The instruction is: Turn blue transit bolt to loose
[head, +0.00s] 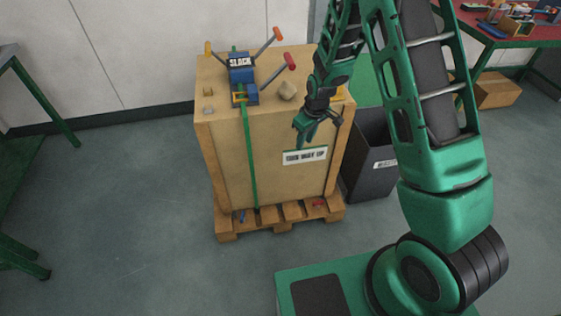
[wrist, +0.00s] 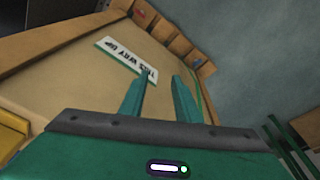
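A small blue piece (head: 242,216), which looks like the blue transit bolt, sits low at the pallet's front left. It is too small to tell how it is turned. A similar red piece (head: 318,203) sits at the front right and also shows in the wrist view (wrist: 140,14). My gripper (head: 305,132) hangs in front of the crate's upper front face, above and to the right of the blue piece and well apart from it. In the wrist view my gripper (wrist: 158,92) has its two fingers apart with nothing between them.
The tan crate (head: 228,165) stands on a wooden pallet (head: 228,236). A green strap (head: 249,160) runs down its front beside a white label (head: 304,157). A blue ratchet marked SLACK (head: 241,75) is on top. A dark bin (head: 370,170) stands right. Floor at front left is clear.

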